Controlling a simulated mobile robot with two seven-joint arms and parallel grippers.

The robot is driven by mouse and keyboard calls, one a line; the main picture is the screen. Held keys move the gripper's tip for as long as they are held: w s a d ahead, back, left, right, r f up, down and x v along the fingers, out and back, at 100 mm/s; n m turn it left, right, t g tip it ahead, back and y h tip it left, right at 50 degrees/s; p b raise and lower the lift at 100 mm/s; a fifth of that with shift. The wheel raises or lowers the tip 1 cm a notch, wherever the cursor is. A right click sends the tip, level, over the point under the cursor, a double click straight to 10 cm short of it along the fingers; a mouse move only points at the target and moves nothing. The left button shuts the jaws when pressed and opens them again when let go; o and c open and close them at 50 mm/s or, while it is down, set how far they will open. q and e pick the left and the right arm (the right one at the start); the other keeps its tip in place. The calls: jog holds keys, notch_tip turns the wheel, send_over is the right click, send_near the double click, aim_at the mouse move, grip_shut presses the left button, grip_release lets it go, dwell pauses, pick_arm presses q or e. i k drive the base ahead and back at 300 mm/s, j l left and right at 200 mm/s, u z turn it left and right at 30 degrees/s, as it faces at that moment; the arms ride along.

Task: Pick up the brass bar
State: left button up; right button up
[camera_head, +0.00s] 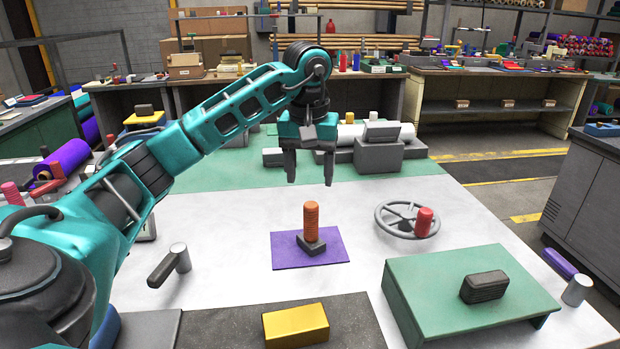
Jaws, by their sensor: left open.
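The brass bar (296,326) is a gold-yellow block lying on a dark grey mat (222,329) at the bottom middle of the head view. Nothing covers it. My left gripper (309,181) hangs with its fingers pointing down, open and empty. It is farther back than the bar, well above the table, and touches nothing. My right gripper does not show.
An orange ribbed roll (311,221) stands on a dark base on a purple felt sheet (284,254), between gripper and bar in the picture. A green raised platform (425,285) with a dark block (484,287) stands right of the bar. A grey handwheel (388,226) lies behind it.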

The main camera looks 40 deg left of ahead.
aim_at(293, 327)
jog(key=k+l, duration=0.75)
jog(key=l, duration=0.2)
